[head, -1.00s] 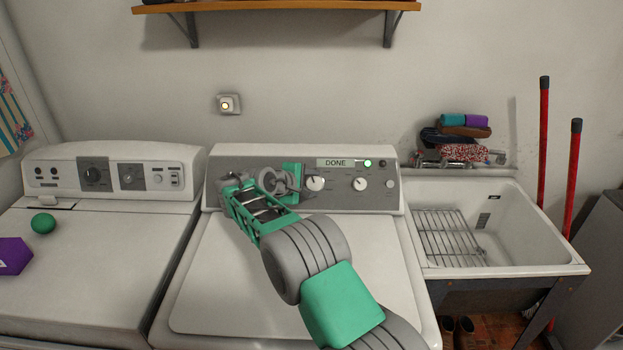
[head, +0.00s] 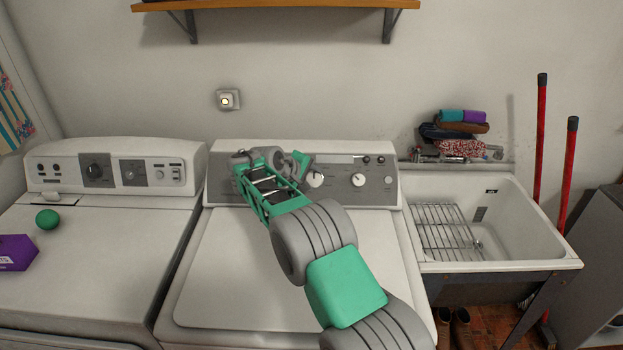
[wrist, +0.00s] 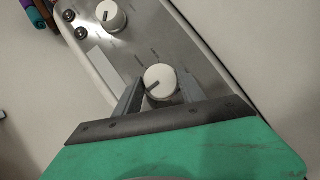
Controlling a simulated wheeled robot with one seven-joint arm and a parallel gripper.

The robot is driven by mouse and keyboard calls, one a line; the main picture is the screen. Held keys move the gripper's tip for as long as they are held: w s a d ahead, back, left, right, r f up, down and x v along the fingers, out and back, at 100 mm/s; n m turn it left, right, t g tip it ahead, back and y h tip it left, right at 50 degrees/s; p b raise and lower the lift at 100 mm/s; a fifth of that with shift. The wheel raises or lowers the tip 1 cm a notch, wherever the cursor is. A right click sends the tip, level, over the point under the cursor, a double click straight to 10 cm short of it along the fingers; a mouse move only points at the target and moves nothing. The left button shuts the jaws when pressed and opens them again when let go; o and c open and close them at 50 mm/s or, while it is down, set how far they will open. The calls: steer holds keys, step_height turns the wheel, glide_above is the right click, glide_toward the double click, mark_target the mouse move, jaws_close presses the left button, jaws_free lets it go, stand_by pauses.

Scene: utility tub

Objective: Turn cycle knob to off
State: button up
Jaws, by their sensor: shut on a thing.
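The washer's console (head: 340,197) stands at the back of the middle machine. The cycle knob (head: 315,180), a round white dial with a dark pointer line, is at the left of its knobs, partly behind my gripper (head: 304,168). In the wrist view the same knob (wrist: 160,79) sits between my two grey fingers (wrist: 158,92), which are shut on it. Its pointer line slants toward the lower left there. The lettering around it is too small to read. The display strip (head: 335,159) is blank, and the indicator lamp (head: 366,160) beside it is dark.
Another white knob (head: 358,180) is just right of the held one. A second machine (head: 95,240) stands at left with a green ball (head: 47,219) and a purple box (head: 15,252) on it. A utility tub (head: 545,235) is at right.

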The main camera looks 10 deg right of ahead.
steer(key=o, duration=1.4)
steer(key=shift+c, duration=0.2)
steer(key=shift+a, duration=0.1)
steer(key=b+v, duration=0.1)
steer(key=v, duration=0.6)
steer(key=shift+s+a+r, duration=0.15)
steer(key=shift+s+r, duration=0.1)
